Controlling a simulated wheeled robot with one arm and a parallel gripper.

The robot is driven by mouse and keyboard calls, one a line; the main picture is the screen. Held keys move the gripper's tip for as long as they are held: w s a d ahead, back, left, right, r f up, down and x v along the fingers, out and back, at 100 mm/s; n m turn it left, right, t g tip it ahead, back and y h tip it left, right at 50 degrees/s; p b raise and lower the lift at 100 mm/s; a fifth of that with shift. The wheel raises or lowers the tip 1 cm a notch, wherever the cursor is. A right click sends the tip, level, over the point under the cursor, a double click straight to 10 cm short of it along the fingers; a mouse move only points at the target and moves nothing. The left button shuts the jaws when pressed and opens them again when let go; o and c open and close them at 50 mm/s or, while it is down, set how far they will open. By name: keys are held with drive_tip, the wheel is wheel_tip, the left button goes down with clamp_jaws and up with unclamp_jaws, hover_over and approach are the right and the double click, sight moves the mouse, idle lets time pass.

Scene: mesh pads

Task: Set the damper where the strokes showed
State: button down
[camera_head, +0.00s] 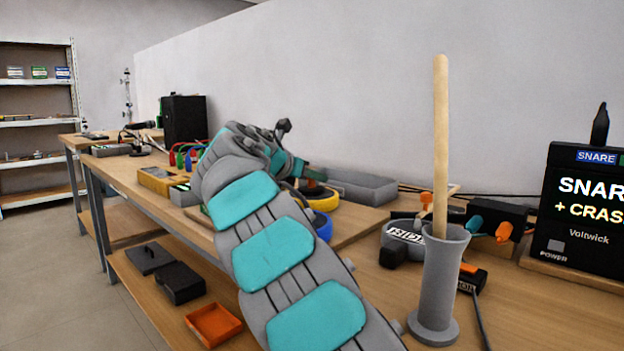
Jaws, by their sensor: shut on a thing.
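My arm crosses the middle of the view, and its end reaches over the bench near the wall. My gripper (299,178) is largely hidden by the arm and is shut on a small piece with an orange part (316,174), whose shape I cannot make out. Just below it are round pads, one with a yellow rim (328,203) and one with a blue rim (324,228), both partly hidden. I cannot tell if the held piece touches a pad. A black display (590,215) at the right reads "SNARE + CRASH". A wooden stick (440,140) stands upright in a grey holder (440,285).
A grey-and-black tool (402,243), a black box with orange and blue plugs (497,214) and cables lie near the holder. A long grey case (358,187) lies by the wall. A yellow meter (160,180) is left of my arm.

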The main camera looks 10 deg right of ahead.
drive_tip(key=c, duration=0.5)
unclamp_jaws()
drive_tip(key=shift+f, duration=0.1)
drive_tip(key=shift+c, duration=0.2)
drive_tip(key=p+v, duration=0.1)
drive_tip(key=v, duration=1.1)
